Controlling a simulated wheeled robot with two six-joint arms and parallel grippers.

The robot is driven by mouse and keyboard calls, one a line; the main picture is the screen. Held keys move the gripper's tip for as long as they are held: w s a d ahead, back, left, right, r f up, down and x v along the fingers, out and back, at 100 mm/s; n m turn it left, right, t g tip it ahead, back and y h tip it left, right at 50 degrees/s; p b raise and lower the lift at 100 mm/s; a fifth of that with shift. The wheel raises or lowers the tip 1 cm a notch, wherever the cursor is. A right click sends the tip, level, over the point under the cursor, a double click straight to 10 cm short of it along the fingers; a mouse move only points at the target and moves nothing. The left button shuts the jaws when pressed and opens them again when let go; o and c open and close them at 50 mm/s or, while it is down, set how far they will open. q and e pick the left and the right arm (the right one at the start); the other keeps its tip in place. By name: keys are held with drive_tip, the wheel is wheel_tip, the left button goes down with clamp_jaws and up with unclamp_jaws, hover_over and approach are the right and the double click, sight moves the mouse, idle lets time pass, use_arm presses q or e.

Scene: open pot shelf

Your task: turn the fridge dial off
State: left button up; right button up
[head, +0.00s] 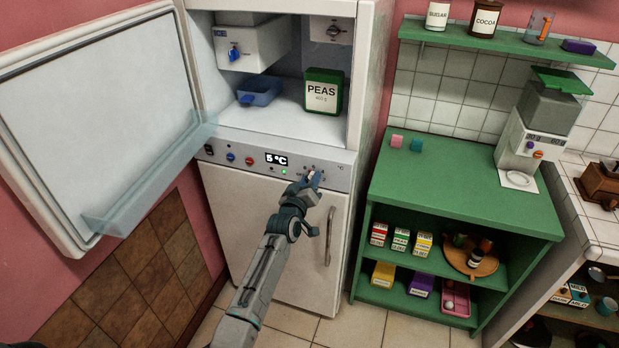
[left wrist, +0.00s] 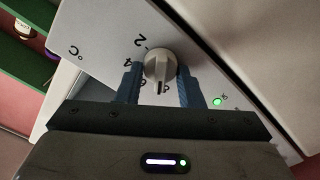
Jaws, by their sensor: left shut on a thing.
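The fridge dial (left wrist: 160,62) is a light grey knob on the fridge's control panel (head: 225,148), with numbers around it. A dark mark on the knob points toward my gripper's palm in the left wrist view. My left gripper (head: 308,181) is at the panel's right part, shut on the dial with a blue finger on each side; it also shows in the left wrist view (left wrist: 161,84). The fingers partly hide the scale. The display (head: 276,159) reads 5 °C. A green light (left wrist: 217,101) beside the dial is lit. My right gripper is not in view.
The upper fridge door (head: 85,110) stands wide open at the left. A peas box (head: 323,92) and a blue tray (head: 259,91) are inside. A red knob (head: 250,160) and a blue knob (head: 230,157) sit left of the display. A green shelf (head: 465,180) stands at the right.

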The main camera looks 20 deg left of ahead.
use_arm(q)
drive_tip(key=n+p, duration=0.1)
drive_tip(key=n, duration=0.1)
drive_tip(key=shift+n, duration=0.4)
drive_tip(key=n, duration=0.2)
drive_tip(key=shift+n, duration=0.4)
drive_tip(key=shift+a+f+n+p, duration=0.15)
drive_tip(key=shift+n+p, duration=0.15)
drive_tip(key=shift+n, duration=1.45)
drive_tip(key=shift+d+f+n+p, duration=0.1)
drive_tip(key=shift+n+p, duration=0.15)
drive_tip(key=shift+n, duration=1.5)
drive_tip(key=o, duration=1)
drive_tip(key=shift+c, duration=0.2)
drive_tip(key=shift+s, duration=0.1)
